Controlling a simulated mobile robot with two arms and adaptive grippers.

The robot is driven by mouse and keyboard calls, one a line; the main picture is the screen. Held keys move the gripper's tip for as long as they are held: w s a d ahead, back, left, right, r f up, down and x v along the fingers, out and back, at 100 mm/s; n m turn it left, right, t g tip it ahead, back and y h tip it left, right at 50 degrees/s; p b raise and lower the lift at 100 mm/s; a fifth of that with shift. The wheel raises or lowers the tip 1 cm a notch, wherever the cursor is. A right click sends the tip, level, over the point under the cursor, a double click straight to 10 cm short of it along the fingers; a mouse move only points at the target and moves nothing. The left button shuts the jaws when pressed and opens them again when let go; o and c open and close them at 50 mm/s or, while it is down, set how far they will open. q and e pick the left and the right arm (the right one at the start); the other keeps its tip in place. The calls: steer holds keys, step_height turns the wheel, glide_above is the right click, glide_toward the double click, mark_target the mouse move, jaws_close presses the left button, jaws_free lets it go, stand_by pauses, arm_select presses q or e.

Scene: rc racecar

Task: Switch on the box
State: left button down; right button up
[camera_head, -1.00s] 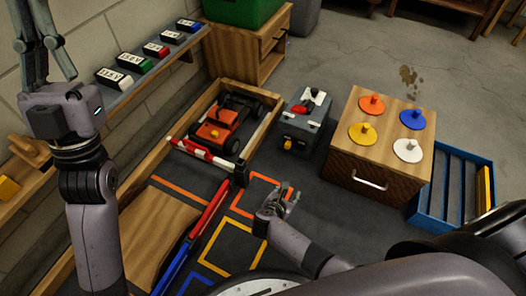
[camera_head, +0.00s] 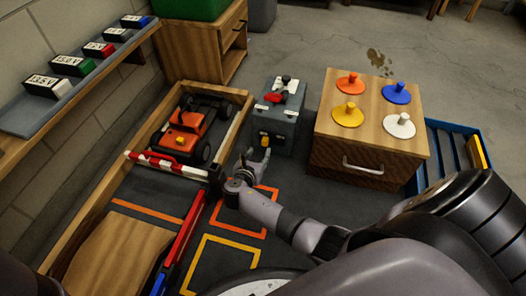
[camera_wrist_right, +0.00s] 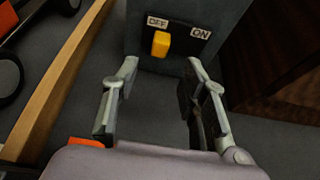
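The box (camera_head: 288,128) is a grey-blue case on the floor, with a red and black lever on top. A yellow switch (camera_wrist_right: 161,44) sits on its front black panel, at the left under the OFF label (camera_wrist_right: 157,21); the ON label (camera_wrist_right: 200,33) is to its right. The switch also shows in the head view (camera_head: 265,141). My right gripper (camera_head: 258,158) is open and empty, just in front of the box's front face. In the right wrist view its fingers (camera_wrist_right: 158,82) are spread apart below the switch, not touching it. My left gripper is out of view.
A wooden pen with an orange car (camera_head: 184,132) and a red-white barrier (camera_head: 166,164) lies left of the box. A wooden drawer cabinet (camera_head: 368,144) with coloured knobbed discs stands close on the right. A blue slatted crate (camera_head: 443,150) is beyond it.

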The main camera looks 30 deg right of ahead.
mark_target(264, 144)
steer(key=b+x, duration=0.3)
steer(key=x, duration=0.3)
steer(key=shift+f, duration=0.2)
steer(key=shift+w+d+f+b, duration=0.1)
steer(key=shift+w+d+b, duration=0.25)
steer(key=shift+b, duration=0.15)
steer(key=shift+c, duration=0.4)
jaws_close()
